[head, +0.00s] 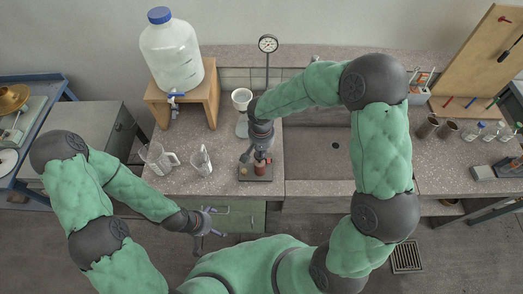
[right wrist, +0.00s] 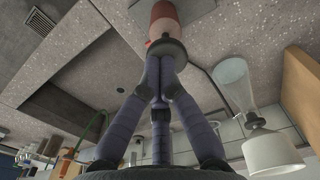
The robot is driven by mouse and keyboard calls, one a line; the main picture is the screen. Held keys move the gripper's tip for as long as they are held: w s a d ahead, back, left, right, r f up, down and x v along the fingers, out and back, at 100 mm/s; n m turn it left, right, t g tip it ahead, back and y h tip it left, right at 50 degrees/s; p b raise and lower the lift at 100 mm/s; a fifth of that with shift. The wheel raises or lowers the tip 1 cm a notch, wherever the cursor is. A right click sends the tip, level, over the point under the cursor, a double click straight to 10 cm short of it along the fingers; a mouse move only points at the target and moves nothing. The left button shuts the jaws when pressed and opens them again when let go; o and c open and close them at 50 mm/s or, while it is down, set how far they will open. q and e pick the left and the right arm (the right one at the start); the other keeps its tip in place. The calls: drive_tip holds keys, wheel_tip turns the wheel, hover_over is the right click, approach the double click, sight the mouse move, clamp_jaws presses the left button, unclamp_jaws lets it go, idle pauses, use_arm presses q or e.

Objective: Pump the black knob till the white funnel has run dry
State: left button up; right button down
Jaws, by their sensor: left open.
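The white funnel (head: 241,96) sits upright on a clear flask (head: 242,127); both also show in the right wrist view, the funnel (right wrist: 275,152) at lower right. I cannot see whether liquid is in the funnel. The pump has a reddish cylinder (head: 260,169) on a dark base plate. My right gripper (head: 258,153) is above it. In the right wrist view the gripper's fingers (right wrist: 160,72) are together, their tips at the black knob (right wrist: 166,50), seemingly touching it from above. My left gripper (head: 208,220) is open and empty, off the bench's front edge.
A dial gauge (head: 267,44) stands on a pole behind the pump. A large bottle with a blue cap (head: 172,55) sits on a wooden stand (head: 211,90). Clear jugs (head: 160,158) stand left of the pump. A sink (head: 325,145) lies to the right.

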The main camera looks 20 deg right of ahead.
wheel_tip(320, 180, down, 4)
drive_tip(key=b, duration=0.2)
drive_tip(key=shift+r+b, duration=0.2)
drive_tip(key=shift+b, duration=0.15)
use_arm(q)
wheel_tip(320, 180, down, 3)
drive_tip(key=shift+s, duration=0.1)
use_arm(e)
drive_tip(key=shift+s, duration=0.1)
drive_tip(key=shift+r, duration=0.1)
drive_tip(key=shift+r+p, duration=0.25)
drive_tip(key=shift+p, duration=0.05)
wheel_tip(320, 180, up, 4)
drive_tip(key=shift+p, duration=1.25)
use_arm(q)
drive_tip(key=r, duration=0.3)
drive_tip(key=shift+s+a+r+p, duration=0.3)
drive_tip(key=shift+s+p, duration=0.05)
drive_tip(key=shift+s, duration=0.05)
use_arm(e)
wheel_tip(320, 180, up, 10)
drive_tip(key=shift+f, duration=0.2)
drive_tip(key=shift+a, duration=0.1)
drive_tip(key=shift+r, duration=0.1)
